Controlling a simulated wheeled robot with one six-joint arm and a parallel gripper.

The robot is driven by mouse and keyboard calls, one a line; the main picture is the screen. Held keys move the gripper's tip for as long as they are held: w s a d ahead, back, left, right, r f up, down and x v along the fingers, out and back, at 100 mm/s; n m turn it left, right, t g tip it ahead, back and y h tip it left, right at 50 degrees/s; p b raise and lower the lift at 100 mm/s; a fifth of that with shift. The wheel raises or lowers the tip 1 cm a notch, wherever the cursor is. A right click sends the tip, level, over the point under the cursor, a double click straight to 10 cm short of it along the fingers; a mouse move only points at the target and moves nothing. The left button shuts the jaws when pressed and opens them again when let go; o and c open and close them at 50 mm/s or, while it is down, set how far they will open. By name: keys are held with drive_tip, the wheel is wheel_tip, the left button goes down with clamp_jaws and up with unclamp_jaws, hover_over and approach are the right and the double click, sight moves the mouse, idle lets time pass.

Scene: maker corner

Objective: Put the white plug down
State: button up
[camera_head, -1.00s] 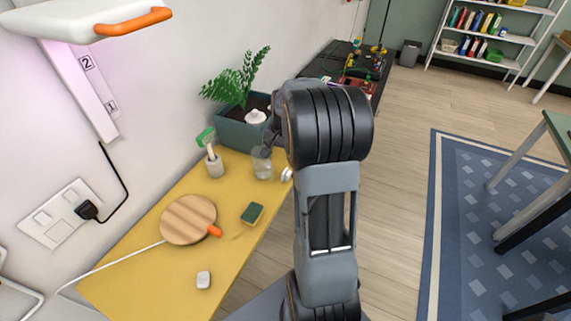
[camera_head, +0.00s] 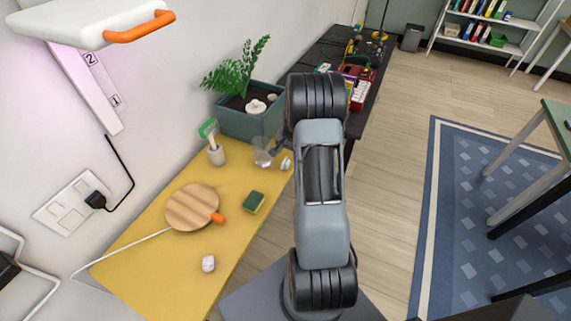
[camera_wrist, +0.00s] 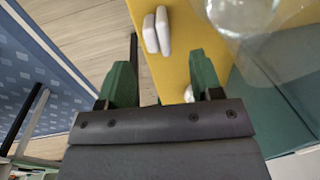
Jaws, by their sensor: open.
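In the wrist view my gripper (camera_wrist: 163,78) is open, its two green fingers apart with nothing held between them. A small white piece with two rounded parts (camera_wrist: 157,31), possibly the white plug, lies on the yellow tabletop (camera_wrist: 182,52) beyond the fingertips, apart from them. A matching white piece (camera_head: 286,163) shows in the head view near the table's right edge, beside the clear glass (camera_head: 263,157). Another small white block (camera_head: 208,263) lies at the table's near end; I cannot tell which is the plug. My arm hides most of the gripper in the head view.
The teal planter (camera_head: 250,124) stands behind the glass. A black plug (camera_head: 95,200) is in the wall socket.

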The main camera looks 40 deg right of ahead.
sight(287, 160)
drive_tip(key=shift+w+a+f+p, duration=0.15)
drive_tip(key=shift+f+p, duration=0.4)
drive_tip(key=shift+f, duration=1.8)
drive_tip(key=c, duration=1.1)
drive_tip(key=shift+r, duration=0.1)
